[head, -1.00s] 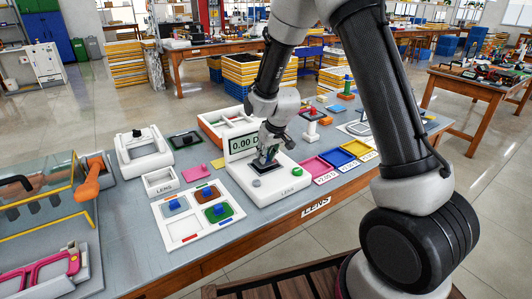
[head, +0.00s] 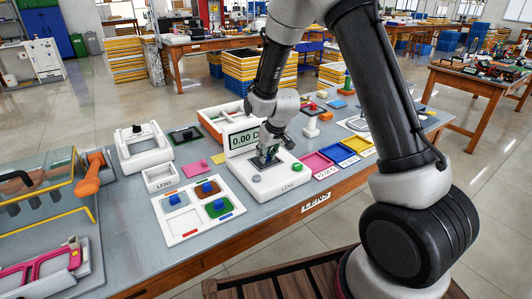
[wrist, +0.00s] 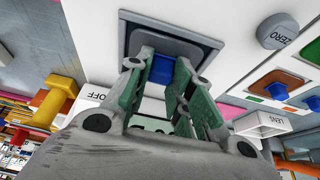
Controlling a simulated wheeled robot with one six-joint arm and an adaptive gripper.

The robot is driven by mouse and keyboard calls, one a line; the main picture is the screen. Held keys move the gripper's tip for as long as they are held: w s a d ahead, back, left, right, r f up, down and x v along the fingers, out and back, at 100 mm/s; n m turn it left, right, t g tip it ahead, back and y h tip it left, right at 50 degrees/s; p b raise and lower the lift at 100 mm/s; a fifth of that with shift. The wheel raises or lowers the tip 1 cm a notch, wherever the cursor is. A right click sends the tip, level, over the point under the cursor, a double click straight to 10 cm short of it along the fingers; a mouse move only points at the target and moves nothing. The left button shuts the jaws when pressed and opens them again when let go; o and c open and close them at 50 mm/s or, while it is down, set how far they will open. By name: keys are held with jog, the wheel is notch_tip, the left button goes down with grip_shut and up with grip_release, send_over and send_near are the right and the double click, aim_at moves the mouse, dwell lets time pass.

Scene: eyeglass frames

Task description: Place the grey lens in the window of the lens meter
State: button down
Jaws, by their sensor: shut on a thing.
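The white lens meter (head: 284,181) stands on the table with its display (head: 243,139) reading 0.00 D. My gripper (head: 267,155) is over its dark square window (head: 255,163). In the wrist view my gripper (wrist: 163,85) is shut on the blue knob (wrist: 162,69) of the grey lens (wrist: 150,43). The lens lies within the outline of the dark window frame (wrist: 127,28). The fingers hide its near part. I cannot tell whether it rests on the window floor or hangs slightly above.
A white lens tray (head: 180,238) at the left holds several blue-knobbed lenses and has an empty front-left pocket. Pink, blue and yellow trays (head: 341,157) stand to the right.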

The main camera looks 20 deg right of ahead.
jog(key=c, duration=1.2)
grip_release()
jog(key=shift+o, duration=0.2)
jog(key=v, duration=1.2)
jog(key=shift+s+d, duration=0.1)
jog(key=shift+s, duration=0.05)
jog(key=s+d+g, duration=0.3)
jog(key=s, duration=0.7)
jog(key=s+d+r+m+t, duration=0.1)
jog(key=s+d+r, duration=0.4)
jog(key=s+r, duration=0.3)
jog(key=s+d+r+m+t+h, duration=0.1)
jog(key=s+d+r+m+t, duration=0.1)
jog(key=s+d+r, duration=0.3)
jog(key=s+r, duration=0.3)
jog(key=s, duration=0.3)
jog(key=shift+s+d+m, duration=0.2)
jog(key=shift+d+m, duration=0.05)
jog(key=shift+m, duration=0.05)
